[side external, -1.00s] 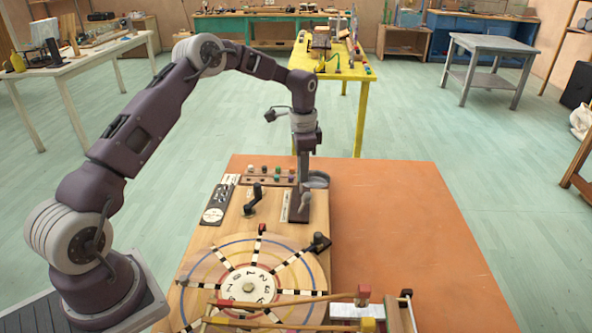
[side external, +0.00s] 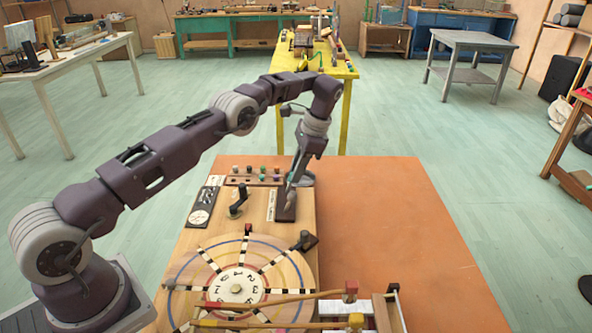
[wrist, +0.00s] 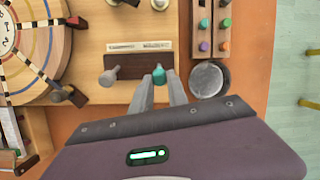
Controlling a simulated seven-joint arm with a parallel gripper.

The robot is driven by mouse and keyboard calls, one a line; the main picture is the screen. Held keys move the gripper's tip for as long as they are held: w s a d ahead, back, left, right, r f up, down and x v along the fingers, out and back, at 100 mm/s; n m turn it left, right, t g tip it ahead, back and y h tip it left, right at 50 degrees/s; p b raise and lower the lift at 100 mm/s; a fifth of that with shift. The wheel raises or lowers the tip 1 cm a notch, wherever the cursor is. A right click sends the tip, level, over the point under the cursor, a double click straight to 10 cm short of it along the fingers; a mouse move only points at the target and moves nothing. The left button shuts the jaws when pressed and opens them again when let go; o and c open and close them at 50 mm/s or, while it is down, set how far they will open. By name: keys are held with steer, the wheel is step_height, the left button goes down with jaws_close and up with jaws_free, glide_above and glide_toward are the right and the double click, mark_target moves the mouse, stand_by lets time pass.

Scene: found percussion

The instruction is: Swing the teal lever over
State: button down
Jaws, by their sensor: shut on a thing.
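The teal lever (wrist: 158,74) stands at the right end of a dark brown base (wrist: 136,62) in the wrist view. My gripper (wrist: 160,84) comes in from below, its two grey fingers on either side of the teal knob and shut on it. A grey lever (wrist: 110,74) stands at the left end of the same base. In the side view my gripper (side external: 295,182) is tilted and reaches down to the base (side external: 285,212). The teal knob is hidden there behind the fingers and the grey lever.
A round grey dish (wrist: 208,79) lies close right of my fingers. A rack of coloured pegs (side external: 256,179) stands behind. A crank (side external: 237,204) is to the left, and a numbered wheel (side external: 205,262) with wooden arms is in front. Orange tabletop (side external: 380,220) is clear at right.

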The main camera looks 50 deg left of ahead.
steer(key=shift+d, duration=0.15)
steer(key=c, duration=1.3)
jaws_free()
